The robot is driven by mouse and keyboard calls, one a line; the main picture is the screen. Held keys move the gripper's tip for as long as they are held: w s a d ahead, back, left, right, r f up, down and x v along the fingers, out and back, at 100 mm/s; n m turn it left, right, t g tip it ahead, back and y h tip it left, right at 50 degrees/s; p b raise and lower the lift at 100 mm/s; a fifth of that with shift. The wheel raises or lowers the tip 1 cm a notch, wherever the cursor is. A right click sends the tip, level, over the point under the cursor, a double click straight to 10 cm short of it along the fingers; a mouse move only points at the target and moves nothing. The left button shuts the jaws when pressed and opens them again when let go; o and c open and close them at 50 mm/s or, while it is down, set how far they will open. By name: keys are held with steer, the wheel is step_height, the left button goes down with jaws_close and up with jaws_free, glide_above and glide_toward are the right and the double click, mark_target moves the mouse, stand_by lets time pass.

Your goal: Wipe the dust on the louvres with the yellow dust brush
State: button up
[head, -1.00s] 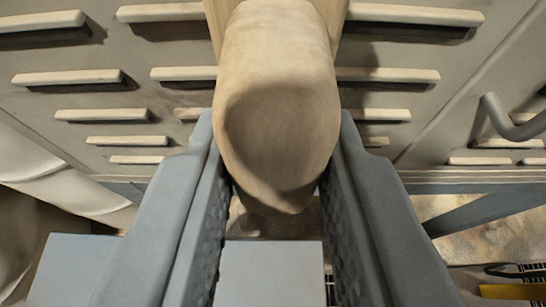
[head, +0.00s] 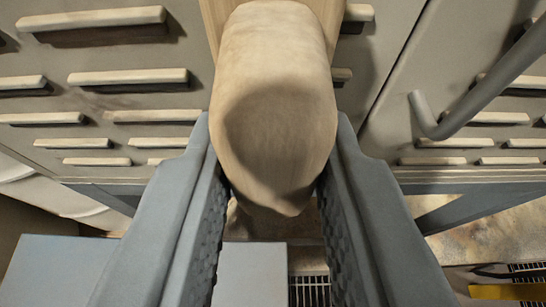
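My gripper (head: 272,190) is shut on the pale wooden handle (head: 278,95) of a brush, one finger on each side. The handle's rounded end faces the camera. The brush head and bristles are hidden behind the handle, so I cannot see whether they touch the panel. The louvres (head: 130,78) are cream slats over dark slots, in rows on a grey panel (head: 200,45) behind the handle. Brownish smudges that may be dust show faintly between some louvres at the left.
A grey bar handle (head: 470,105) sticks out from the panel at right, close to the brush. A panel seam runs beside it. A blue-grey frame rail (head: 450,186) runs below. A yellow object (head: 503,292) lies at the lower right.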

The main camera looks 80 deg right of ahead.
steer(key=shift+s, duration=0.8)
steer(key=shift+a, duration=0.15)
steer(key=shift+s+a, duration=0.2)
steer(key=shift+a, duration=2.65)
steer(key=a, duration=0.3)
steer(key=shift+s, duration=0.1)
